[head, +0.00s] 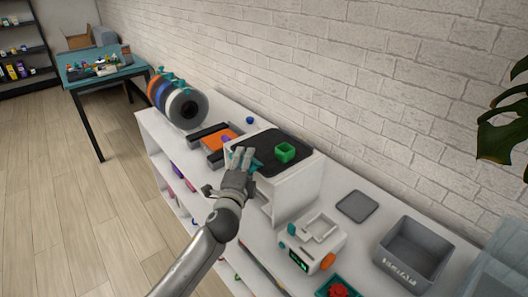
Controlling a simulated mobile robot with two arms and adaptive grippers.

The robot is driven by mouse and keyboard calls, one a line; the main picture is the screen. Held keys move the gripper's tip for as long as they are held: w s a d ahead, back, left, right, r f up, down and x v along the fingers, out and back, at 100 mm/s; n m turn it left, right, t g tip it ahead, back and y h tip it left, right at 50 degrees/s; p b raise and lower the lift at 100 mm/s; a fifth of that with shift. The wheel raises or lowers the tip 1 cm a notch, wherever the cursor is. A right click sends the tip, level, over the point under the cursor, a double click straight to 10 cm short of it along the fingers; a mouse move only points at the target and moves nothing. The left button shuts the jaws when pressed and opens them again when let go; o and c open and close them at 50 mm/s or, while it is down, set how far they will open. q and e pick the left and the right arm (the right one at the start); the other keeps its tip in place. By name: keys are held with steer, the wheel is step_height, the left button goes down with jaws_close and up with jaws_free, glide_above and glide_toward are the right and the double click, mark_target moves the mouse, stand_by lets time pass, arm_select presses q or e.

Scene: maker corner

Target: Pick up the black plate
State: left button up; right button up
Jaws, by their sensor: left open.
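A dark, near-black plate (268,143) lies on top of a white box-shaped unit (294,187) on the bench. A small green open cube (285,152) stands on it. A separate dark grey, rounded square plate (357,206) lies flat on the bench to the right; I cannot tell which of the two is the black plate meant. My left gripper (243,158) is open at the left front edge of the dark surface on the unit and hides part of that edge. I cannot tell whether it touches. My right gripper is not in view.
Filament spools (184,106) and an orange plate (219,138) stand left on the white bench (228,102). Right are a white device (312,241), a grey bin (412,252) and a red part in a teal tray (338,289). A brick wall runs behind; the floor at left is clear.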

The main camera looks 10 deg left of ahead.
arm_select(q)
steer(key=shift+c, duration=0.3)
jaws_close()
steer(key=shift+r, duration=0.1)
steer(key=shift+r, duration=0.1)
steer(key=shift+r, duration=0.3)
step_height(320, 180, up, 2)
steer(key=shift+r, duration=0.1)
steer(key=s+a+r, duration=0.4)
steer(key=s+r, duration=0.6)
steer(key=s, duration=0.3)
steer(key=shift+s+a, duration=0.2)
